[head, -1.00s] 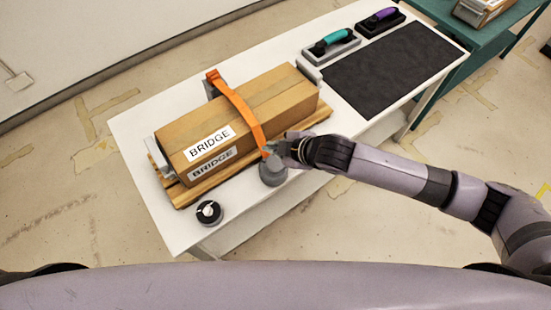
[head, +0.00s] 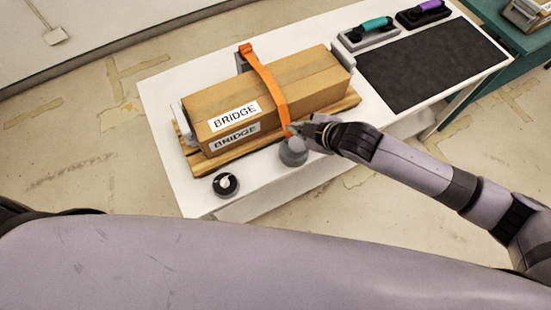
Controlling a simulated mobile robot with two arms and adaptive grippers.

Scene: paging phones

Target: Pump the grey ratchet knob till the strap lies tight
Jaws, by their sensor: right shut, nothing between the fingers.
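The grey ratchet knob (head: 293,152) stands at the front edge of the white table, by the near side of a brown box (head: 290,84) labelled BRIDGE. An orange strap (head: 263,75) runs over the box from a post at the back down to the knob. From this view I cannot tell how tight the strap is. My right gripper (head: 301,129) is shut and empty at the top of the knob, beside the strap's lower end. Whether it touches the knob is unclear. My left gripper is out of view.
The box lies on a wooden board (head: 205,164) on the white table (head: 167,95). A small black round item (head: 226,185) sits at the front left.

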